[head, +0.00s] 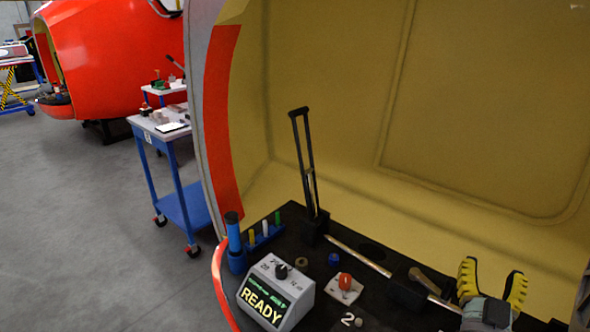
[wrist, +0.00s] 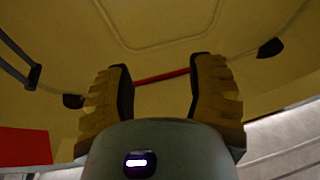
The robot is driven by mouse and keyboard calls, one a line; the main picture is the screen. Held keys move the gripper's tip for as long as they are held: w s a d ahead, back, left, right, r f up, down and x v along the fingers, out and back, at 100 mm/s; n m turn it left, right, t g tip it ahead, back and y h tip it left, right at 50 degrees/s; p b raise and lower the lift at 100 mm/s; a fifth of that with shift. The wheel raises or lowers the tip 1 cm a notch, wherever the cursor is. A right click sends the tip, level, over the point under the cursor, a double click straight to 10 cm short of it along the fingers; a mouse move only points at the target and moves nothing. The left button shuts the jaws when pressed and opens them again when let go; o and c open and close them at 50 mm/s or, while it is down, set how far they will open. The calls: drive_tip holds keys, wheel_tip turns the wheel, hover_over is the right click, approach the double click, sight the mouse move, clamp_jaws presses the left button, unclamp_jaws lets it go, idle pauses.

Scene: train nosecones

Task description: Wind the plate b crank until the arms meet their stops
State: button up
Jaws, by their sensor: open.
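My gripper (head: 493,272) is raised with its two yellow ribbed fingers spread at the lower right of the head view. The fingers show again in the wrist view (wrist: 160,78), wide apart with nothing held between them. A crank-like brown handle (head: 430,282) rises from a dark block on the black deck, just left of my gripper and apart from it. I cannot tell whether it is the plate b crank. A tall black two-bar arm (head: 305,160) stands upright on the deck; part of a similar dark frame (wrist: 20,62) shows in the wrist view.
A grey box (head: 275,293) reads READY. Near it are a blue holder (head: 237,260), an orange knob on a white plate (head: 344,282) and a metal rod (head: 360,257). A red bar (wrist: 160,76) lies beyond my fingers. The yellow shell wall (head: 480,100) curves behind.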

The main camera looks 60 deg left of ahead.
wheel_tip(320, 180, up, 6)
drive_tip(key=d+t+p, duration=0.1)
drive_tip(key=p, duration=0.2)
drive_tip(key=shift+s+y, duration=0.3)
drive_tip(key=shift+s, duration=0.05)
